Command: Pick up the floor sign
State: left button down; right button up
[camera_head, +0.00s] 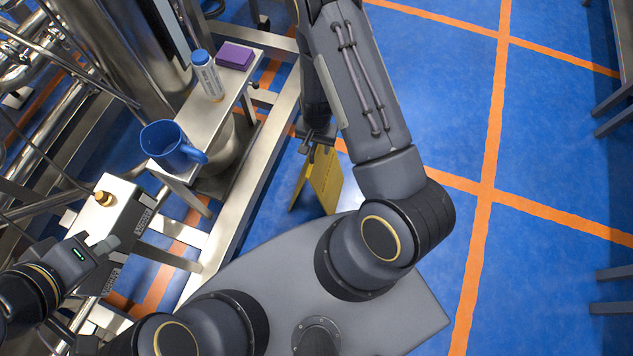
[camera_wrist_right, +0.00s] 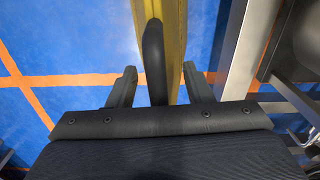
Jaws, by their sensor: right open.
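The yellow floor sign (camera_head: 323,182) stands on the blue floor beside the steel frame, partly hidden by my right arm and base. My right gripper (camera_head: 317,139) is at the sign's top. In the right wrist view, the right gripper (camera_wrist_right: 160,88) is open, with one finger on each side of the yellow sign (camera_wrist_right: 177,40) and its black top part (camera_wrist_right: 154,55). I cannot tell whether the fingers touch it. My left gripper (camera_head: 108,244) is at the lower left, in front of a steel box; its finger gap is not clear.
A steel bench (camera_head: 232,92) left of the sign holds a blue mug (camera_head: 168,146), a blue-capped bottle (camera_head: 208,78) and a purple block (camera_head: 236,55). A steel box (camera_head: 122,205) with a brass knob and pipework crowd the left.

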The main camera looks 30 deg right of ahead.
grip_shut()
jog(key=shift+r, duration=0.1)
dwell(1.2)
